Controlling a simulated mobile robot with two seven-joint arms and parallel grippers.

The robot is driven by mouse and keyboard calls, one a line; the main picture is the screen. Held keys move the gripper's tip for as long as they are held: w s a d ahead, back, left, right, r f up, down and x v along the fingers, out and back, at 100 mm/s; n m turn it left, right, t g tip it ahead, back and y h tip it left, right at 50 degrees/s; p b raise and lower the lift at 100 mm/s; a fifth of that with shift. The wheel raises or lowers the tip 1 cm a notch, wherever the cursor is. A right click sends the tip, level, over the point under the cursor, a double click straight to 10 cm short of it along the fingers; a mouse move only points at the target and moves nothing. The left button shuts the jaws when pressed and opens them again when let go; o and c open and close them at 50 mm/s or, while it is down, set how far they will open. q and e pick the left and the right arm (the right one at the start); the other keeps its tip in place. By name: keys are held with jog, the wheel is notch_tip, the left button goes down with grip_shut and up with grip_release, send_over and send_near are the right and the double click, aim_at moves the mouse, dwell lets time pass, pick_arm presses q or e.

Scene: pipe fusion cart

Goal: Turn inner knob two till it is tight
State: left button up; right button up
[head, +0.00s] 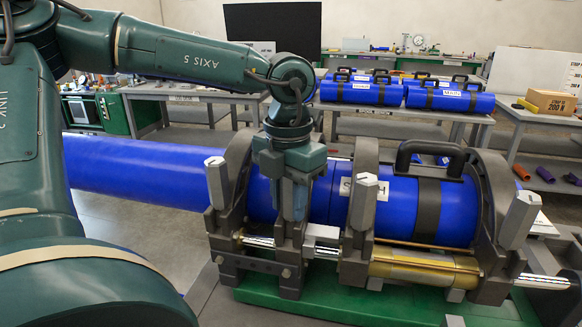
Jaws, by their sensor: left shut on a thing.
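My left gripper (290,195) points down over the second clamp from the left on the pipe fusion cart. It is shut on the inner knob there, and the fingers hide most of that knob. The other inner knob (363,204) stands upright to the right, grey and six-sided with a pale top, apart from my gripper. Outer knobs stand at the far left (217,182) and far right (520,218). No number shows on the knobs. How tight the held knob is cannot be seen. My right gripper is not in view.
A long blue pipe (150,175) runs in from the left into the clamps. A shorter blue pipe (400,210) with a black handle (430,155) lies on the right. The green cart bed (340,300) is below. Tables with blue cases (360,92) stand behind.

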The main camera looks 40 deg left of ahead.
pick_arm(q)
jog(key=shift+m, duration=1.2)
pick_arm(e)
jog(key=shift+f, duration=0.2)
